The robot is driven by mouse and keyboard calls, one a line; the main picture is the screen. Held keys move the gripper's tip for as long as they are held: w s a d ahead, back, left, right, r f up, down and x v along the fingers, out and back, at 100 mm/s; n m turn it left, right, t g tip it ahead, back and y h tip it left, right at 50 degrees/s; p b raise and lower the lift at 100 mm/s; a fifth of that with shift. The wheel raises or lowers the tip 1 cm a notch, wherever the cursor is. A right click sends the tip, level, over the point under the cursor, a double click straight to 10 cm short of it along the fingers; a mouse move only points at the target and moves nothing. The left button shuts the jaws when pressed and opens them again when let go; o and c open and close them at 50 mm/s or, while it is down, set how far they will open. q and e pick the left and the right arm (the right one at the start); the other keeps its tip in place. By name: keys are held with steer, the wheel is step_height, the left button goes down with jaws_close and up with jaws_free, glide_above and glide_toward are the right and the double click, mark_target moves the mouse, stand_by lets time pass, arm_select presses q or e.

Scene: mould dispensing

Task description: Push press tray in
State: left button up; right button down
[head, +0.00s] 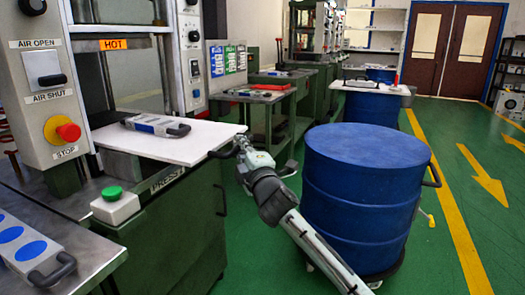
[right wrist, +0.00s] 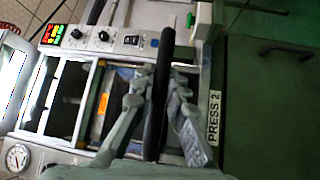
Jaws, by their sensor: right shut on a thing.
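The white press tray (head: 185,141) sticks out of the press at the left, under the orange HOT label. A grey and blue mould (head: 155,125) with a black handle lies flat on it. The tray's black handle (head: 222,153) is at its right end. My right gripper (head: 242,143) is at this handle. In the right wrist view the black handle bar (right wrist: 153,125) runs between the two fingers of my right gripper (right wrist: 157,85), which is shut on it. My left gripper is not in view.
A blue drum (head: 365,190) stands close to the right of my right arm. The green floor beyond the drum is open.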

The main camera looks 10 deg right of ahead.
mark_target(227, 142)
steer(key=w+a, duration=0.2)
steer(key=a, duration=0.1)
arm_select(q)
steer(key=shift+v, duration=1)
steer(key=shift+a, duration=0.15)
arm_select(e)
steer(key=c, duration=1.6)
jaws_free()
steer(key=shift+o, duration=0.3)
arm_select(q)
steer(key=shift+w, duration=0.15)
arm_select(e)
steer(key=shift+s, duration=0.1)
steer(key=shift+s+d+f, duration=0.1)
steer(key=shift+s, duration=0.25)
steer(key=v, duration=1.1)
